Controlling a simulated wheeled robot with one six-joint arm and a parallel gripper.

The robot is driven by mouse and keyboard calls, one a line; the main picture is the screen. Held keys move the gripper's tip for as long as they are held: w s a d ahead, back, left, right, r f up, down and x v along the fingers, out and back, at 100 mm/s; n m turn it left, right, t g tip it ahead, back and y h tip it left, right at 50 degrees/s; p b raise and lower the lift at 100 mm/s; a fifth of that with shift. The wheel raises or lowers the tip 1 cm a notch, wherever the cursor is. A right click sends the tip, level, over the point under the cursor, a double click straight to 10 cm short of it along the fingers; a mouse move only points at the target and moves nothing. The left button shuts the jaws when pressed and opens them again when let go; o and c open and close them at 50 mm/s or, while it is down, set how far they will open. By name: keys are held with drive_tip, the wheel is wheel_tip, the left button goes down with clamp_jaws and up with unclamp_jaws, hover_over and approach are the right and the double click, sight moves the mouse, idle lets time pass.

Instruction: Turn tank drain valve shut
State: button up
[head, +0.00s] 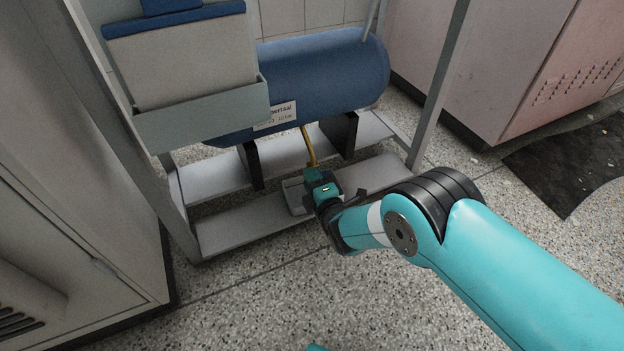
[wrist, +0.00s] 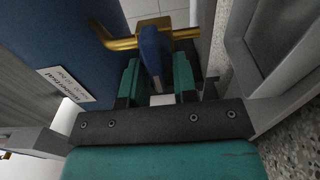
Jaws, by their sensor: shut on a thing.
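The blue tank (head: 320,75) lies sideways in a grey frame, with a white label on its lower front. A thin brass drain pipe (head: 309,147) comes down from its underside to my gripper (head: 322,188). In the wrist view the brass pipe (wrist: 120,43) runs out of the tank (wrist: 60,50) to a valve with a blue handle (wrist: 153,55). My gripper (wrist: 157,80) has its two teal fingers on either side of the handle and is shut on it. In the head view my gripper hides the handle.
A grey tray (head: 296,197) sits on the frame's lower shelf (head: 240,225), beside my gripper. Frame posts (head: 440,90) stand at both sides. A grey cabinet (head: 60,200) is at left and a pinkish cabinet (head: 500,60) at right. The speckled floor (head: 270,300) in front is clear.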

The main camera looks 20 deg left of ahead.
drive_tip(key=shift+d, duration=0.1)
drive_tip(key=o, duration=0.7)
drive_tip(key=shift+c, duration=0.2)
drive_tip(key=p+v, duration=1.7)
drive_tip(key=shift+s, duration=0.2)
drive_tip(key=shift+d, duration=0.15)
